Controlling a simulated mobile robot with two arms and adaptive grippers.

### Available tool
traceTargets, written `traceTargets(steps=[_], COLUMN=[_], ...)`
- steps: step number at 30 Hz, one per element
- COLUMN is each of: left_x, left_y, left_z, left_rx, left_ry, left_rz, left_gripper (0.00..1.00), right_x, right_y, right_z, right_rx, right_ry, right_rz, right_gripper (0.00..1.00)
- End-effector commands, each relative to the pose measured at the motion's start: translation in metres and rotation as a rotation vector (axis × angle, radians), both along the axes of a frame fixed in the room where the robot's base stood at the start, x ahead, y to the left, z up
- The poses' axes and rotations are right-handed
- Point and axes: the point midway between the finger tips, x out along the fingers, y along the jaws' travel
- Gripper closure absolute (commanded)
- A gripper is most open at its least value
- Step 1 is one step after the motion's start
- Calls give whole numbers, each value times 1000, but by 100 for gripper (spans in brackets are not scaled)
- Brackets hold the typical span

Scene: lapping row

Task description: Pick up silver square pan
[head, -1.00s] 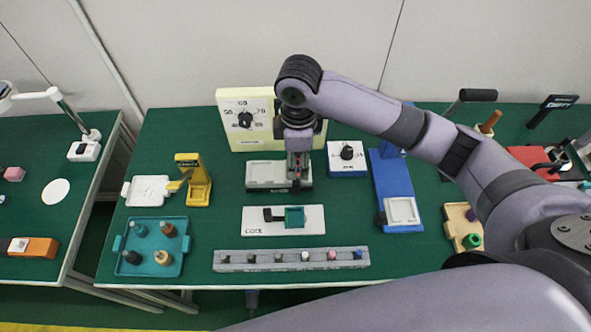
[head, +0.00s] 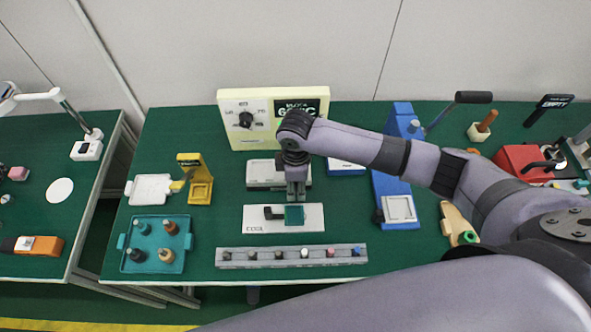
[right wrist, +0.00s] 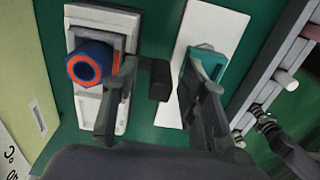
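A small square pan (head: 294,215) with a dark handle lies on a white plate marked COOL (head: 255,225); it looks teal rather than silver here. In the right wrist view the dark handle (right wrist: 160,79) shows between the fingers, and the teal square (right wrist: 212,62) is by the right finger. My right gripper (head: 296,196) is over the plate, pointing down; in the right wrist view its fingers (right wrist: 160,70) are apart with nothing clearly gripped. I cannot tell whether a finger touches the pan. My left gripper is not in view.
A grey device (head: 262,183) stands just behind the plate, with a blue and orange cylinder (right wrist: 90,63) at it. A grey rail (head: 240,263) with several pegs lies in front. A teal tray (head: 130,262) is left, a blue stand (head: 395,185) right.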

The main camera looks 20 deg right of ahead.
Motion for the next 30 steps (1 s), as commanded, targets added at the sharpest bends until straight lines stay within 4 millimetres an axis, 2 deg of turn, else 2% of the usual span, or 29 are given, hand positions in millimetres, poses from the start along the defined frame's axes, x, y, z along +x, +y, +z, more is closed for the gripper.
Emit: traceTargets(steps=[4, 21, 30], left_x=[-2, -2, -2], left_y=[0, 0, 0], left_z=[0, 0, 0], left_rx=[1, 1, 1], left_ry=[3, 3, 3], left_rz=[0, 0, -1], left_gripper=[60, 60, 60], right_x=[0, 0, 1], right_y=[0, 0, 0], right_z=[0, 1, 1], right_rx=[0, 1, 2], right_ry=[0, 0, -2], right_rz=[0, 0, -1], right_gripper=[61, 99, 100])
